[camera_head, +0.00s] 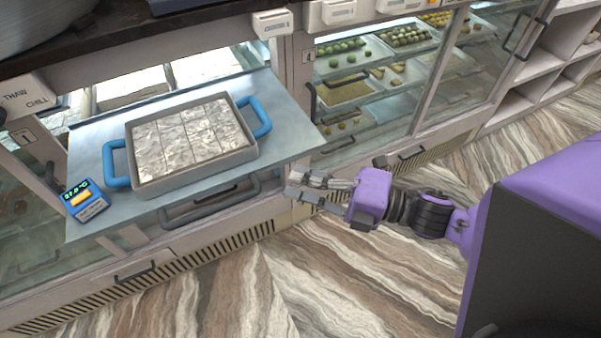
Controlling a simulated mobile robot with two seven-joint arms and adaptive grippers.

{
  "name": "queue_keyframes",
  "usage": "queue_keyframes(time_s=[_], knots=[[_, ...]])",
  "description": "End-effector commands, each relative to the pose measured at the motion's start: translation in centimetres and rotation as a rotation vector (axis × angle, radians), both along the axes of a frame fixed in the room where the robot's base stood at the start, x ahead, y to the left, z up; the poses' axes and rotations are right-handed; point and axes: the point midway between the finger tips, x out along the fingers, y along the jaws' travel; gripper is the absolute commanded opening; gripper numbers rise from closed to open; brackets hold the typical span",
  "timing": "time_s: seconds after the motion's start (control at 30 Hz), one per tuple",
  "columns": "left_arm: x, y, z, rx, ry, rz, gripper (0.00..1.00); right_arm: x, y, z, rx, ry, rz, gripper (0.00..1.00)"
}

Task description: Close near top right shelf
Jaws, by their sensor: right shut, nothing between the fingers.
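A grey metal shelf (290,141) is pulled out of the counter at upper left, with its front edge over the floor. A metal tray (196,180) with blue handles lies on it, holding silvery slabs. A small blue device (84,201) with a lit display is at the shelf's front left corner. My left gripper is not in view.
Glass-fronted cases (385,75) with sweets on shelves stand to the right of the pulled-out shelf. White open shelving (540,65) is at far right. A grey handle bar (208,203) shows beneath the pulled-out shelf. The patterned floor (250,290) in front is clear.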

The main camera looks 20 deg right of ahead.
Motion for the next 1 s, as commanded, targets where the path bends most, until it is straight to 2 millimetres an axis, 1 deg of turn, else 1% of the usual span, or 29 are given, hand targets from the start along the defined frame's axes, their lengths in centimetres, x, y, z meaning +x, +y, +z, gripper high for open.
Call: queue_keyframes(time_s=[0.07,0.2,0.57,0.67,0.77,0.83,0.97,1.0], knots=[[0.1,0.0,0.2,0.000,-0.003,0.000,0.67,0.8,0.0,0.1,0.000,-0.001,0.000,0.00],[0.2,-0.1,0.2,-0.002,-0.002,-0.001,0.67,1.3,0.0,0.0,0.001,0.001,0.000,0.00],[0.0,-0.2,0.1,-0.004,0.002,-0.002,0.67,1.4,0.0,0.0,0.000,0.001,0.000,0.00],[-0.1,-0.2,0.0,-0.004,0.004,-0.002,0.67,1.7,0.0,-0.1,0.001,0.001,0.000,0.00],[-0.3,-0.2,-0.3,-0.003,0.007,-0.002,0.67,2.5,0.0,-0.1,0.000,0.001,-0.001,0.00],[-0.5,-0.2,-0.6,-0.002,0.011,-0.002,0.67,3.5,0.0,-0.1,-0.001,0.000,-0.001,0.00],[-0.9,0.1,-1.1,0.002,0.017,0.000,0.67,5.9,0.1,-0.2,-0.001,-0.001,-0.001,0.00],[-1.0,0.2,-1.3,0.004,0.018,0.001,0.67,6.8,0.2,-0.2,-0.001,-0.001,-0.001,0.00]])
